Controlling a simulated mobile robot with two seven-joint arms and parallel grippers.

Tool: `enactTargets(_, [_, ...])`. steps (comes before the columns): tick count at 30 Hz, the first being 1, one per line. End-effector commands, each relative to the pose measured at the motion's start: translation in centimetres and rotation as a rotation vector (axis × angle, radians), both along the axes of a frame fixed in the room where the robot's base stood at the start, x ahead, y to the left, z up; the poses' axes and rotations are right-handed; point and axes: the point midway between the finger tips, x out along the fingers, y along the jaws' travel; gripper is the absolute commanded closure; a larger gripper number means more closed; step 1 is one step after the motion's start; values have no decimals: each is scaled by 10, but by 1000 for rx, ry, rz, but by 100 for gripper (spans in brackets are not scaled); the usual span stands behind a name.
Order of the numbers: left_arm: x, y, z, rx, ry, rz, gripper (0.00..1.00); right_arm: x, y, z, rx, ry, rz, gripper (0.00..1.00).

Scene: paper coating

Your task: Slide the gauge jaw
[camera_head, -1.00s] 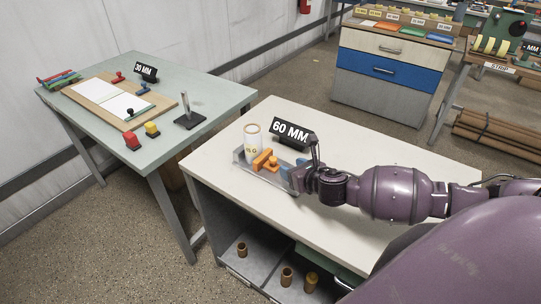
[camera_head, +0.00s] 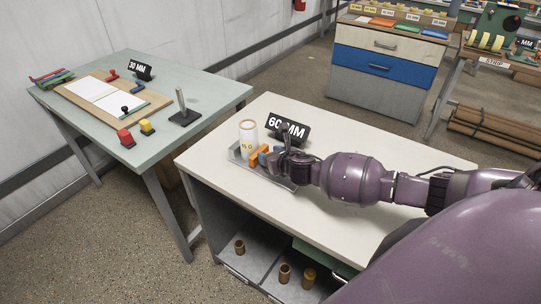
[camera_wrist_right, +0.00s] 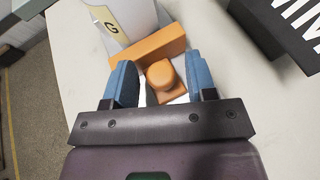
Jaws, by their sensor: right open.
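The gauge jaw is an orange piece with a rounded knob (camera_wrist_right: 162,76); it lies between the blue fingers of my right gripper (camera_wrist_right: 160,84) in the right wrist view. The fingers stand open, with a gap on both sides of the knob. An orange upright bar (camera_wrist_right: 148,46) of the gauge stands just beyond it, and also shows in the head view (camera_head: 259,156). A white cylinder (camera_head: 248,133) stands beside the bar on a grey gauge tray (camera_head: 236,154). In the head view my right gripper (camera_head: 272,157) partly hides the jaw. My left gripper is not in view.
A black "60 MM" sign (camera_head: 289,129) stands just behind the gauge on the white table (camera_head: 350,228). The table front is clear. A green table (camera_head: 215,92) at left holds a board, a "30 MM" sign (camera_head: 140,69) and small blocks.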

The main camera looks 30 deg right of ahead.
Motion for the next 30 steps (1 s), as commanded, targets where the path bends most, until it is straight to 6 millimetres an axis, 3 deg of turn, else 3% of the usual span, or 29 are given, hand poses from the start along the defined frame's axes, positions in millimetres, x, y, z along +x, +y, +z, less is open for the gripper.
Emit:
enactTargets(6, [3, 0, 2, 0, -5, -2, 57, 0, 0, 0, 0, 0, 0, 49])
enactTargets(16, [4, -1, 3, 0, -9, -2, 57, 0, 0, 0, 0, 0, 0, 99])
enactTargets(23, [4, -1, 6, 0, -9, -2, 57, -4, -2, 1, -2, 1, 0, 100])
enactTargets(30, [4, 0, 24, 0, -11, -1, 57, -39, -17, 2, -3, 3, -1, 100])
